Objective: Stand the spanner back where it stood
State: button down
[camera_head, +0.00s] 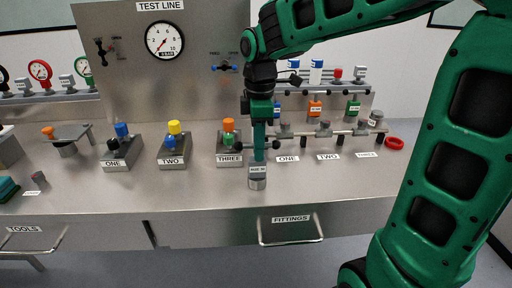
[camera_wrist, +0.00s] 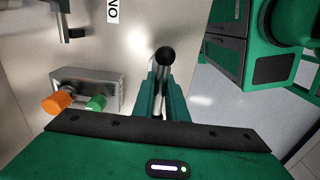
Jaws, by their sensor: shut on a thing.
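My gripper (camera_head: 259,152) points down over the front middle of the bench. It is shut on what looks like the spanner's ball-ended crossbar. A black ball shows on each side of my fingers. The spanner (camera_head: 258,183) hangs or stands upright below, with a grey cylindrical lower end and a small label beginning SIZE. I cannot tell whether its foot touches the bench. In the wrist view, my closed fingers (camera_wrist: 160,98) grip the steel bar of the spanner, whose black ball (camera_wrist: 165,56) sticks out beyond them. The spanner's lower end is hidden there.
Block THREE (camera_head: 229,150) stands close on the left, with block TWO (camera_head: 174,152) and block ONE (camera_head: 121,154) farther left. A pipe rail (camera_head: 325,132) with fittings runs behind on the right.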

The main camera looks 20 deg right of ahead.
jog(key=c, duration=1.8)
grip_release()
jog(key=shift+o, duration=0.2)
notch_tip(320, 180, up, 12)
jog(key=s+d+f+m, duration=0.8)
jog(key=s+m, duration=0.2)
jog(key=s, duration=0.1)
jog(key=s+d+f+m, duration=0.9)
jog(key=s+m, duration=0.1)
jog(key=s, duration=0.2)
jog(key=shift+s+f+m, duration=0.2)
jog(key=shift+f+m, duration=0.05)
jog(key=shift+m, duration=0.15)
